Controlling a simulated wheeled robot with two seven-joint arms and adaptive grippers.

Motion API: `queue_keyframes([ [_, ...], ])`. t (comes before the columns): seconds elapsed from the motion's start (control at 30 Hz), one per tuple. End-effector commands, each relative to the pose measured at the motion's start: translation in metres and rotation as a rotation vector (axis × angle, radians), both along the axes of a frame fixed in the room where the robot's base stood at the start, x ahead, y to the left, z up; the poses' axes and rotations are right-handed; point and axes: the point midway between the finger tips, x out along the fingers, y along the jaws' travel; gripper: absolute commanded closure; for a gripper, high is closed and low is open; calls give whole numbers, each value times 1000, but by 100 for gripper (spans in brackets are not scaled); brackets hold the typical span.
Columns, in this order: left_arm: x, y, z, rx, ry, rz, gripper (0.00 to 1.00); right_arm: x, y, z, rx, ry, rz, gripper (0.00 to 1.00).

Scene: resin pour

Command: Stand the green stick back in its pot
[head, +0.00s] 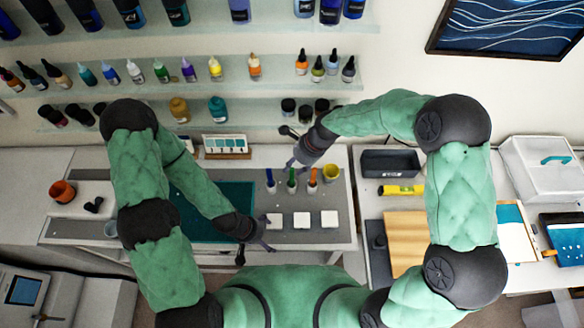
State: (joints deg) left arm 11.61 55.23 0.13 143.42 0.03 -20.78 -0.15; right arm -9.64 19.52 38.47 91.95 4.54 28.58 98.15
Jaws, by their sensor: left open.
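The green stick (292,176) stands upright near the back of the grey work surface, between a blue stick (270,176) and an orange stick (312,176). The bases of these sticks are small, and I cannot tell how the green one sits in its pot. My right gripper (293,162) is just above and behind the green stick's top. Whether it touches the stick, and whether its jaws are closed, is too small to tell. My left gripper (262,247) is open and empty at the front edge of the work surface, below the white squares.
Three white squares (301,220) lie in front of the sticks. A dark green mat (222,208) is to the left. A dark bin (390,163) and yellow level (401,190) are further right. Bottle shelves line the wall.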

Motion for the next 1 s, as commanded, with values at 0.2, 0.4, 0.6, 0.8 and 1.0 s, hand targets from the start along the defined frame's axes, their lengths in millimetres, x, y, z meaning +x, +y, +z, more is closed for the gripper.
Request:
queue_keyframes([
  [0.2,0,0,0,0,0,0,0,1,-18,43,1,-5,-2,60],
  [0.4,0,0,0,0,0,0,0,-1,-30,71,0,-2,-1,60],
  [0.6,0,0,0,0,0,0,0,-2,-35,83,0,0,-1,60],
  [0.8,0,0,0,0,0,0,0,-2,-35,85,0,0,-1,60],
  [1.0,0,0,0,0,0,0,0,-2,-35,84,0,0,0,60],
])
